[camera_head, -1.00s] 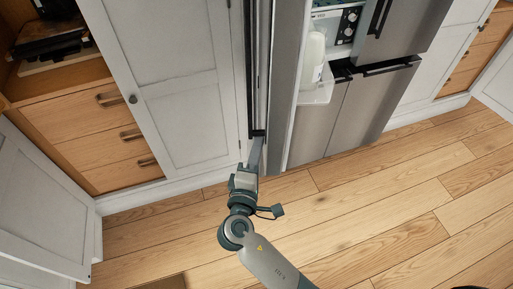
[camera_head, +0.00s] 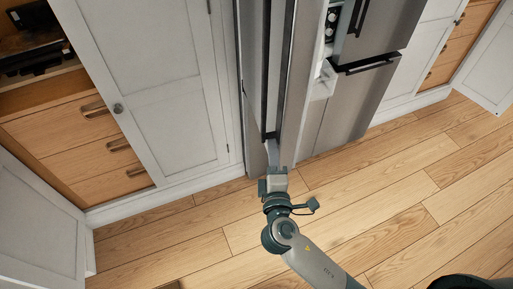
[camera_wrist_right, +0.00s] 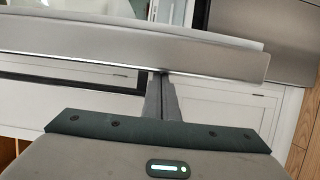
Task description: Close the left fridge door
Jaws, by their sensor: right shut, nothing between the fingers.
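The left fridge door (camera_head: 298,85) stands open in the head view, seen nearly edge-on, with its long dark handle (camera_head: 272,75) on its left face. The door hides most of the fridge interior; a strip of white shelf (camera_head: 324,82) shows behind it. My right gripper (camera_head: 271,150) is shut and empty at the door's lower end, by the bottom of the handle. In the right wrist view, the closed fingers (camera_wrist_right: 163,90) reach to the grey door (camera_wrist_right: 160,52) and seem to touch it; contact is not certain. My left gripper is not in view.
The closed right side of the fridge (camera_head: 385,40) stands to the right. A white cabinet door (camera_head: 150,80) and wooden drawers (camera_head: 90,140) are on the left. Another white door (camera_head: 490,75) stands open at far right. The wooden floor (camera_head: 370,200) in front is clear.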

